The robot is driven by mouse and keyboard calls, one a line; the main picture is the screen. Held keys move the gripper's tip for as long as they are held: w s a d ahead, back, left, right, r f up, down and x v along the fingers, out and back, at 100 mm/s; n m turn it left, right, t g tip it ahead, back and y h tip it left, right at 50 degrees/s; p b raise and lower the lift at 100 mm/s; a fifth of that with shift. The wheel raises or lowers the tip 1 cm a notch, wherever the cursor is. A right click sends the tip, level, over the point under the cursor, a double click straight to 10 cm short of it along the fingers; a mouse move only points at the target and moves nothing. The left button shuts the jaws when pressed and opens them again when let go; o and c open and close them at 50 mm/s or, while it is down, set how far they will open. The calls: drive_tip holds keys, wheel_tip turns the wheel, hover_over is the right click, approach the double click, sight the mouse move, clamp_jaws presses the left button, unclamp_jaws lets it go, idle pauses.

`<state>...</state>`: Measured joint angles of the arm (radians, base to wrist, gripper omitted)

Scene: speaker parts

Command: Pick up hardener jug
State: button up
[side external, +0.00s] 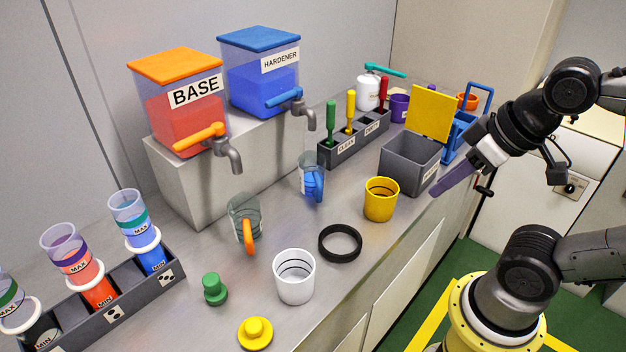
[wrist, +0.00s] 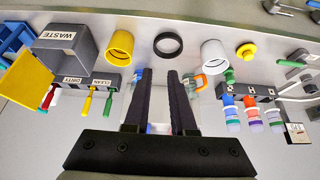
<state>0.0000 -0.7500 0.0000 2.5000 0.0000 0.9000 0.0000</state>
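The hardener jug (side external: 312,178) is a small clear jug with a blue handle. It stands upright on the grey bench, in front of the blue-lidded hardener dispenser (side external: 259,75) and near its tap. My gripper (side external: 436,193) is in the air at the bench's right front edge, well apart from the jug and empty. In the wrist view, the two dark fingers of my gripper (wrist: 160,71) stand apart with a gap between them. I cannot make out the hardener jug clearly there; the fingers cover part of the bench.
A clear jug with an orange handle (side external: 246,220) stands left of the hardener jug. A yellow cup (side external: 381,199), black ring (side external: 340,243) and white cup (side external: 294,277) stand in front. The grey waste bin (side external: 409,165) with its yellow lid is nearest my gripper.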

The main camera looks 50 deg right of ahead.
drive_tip(key=o, duration=1.1)
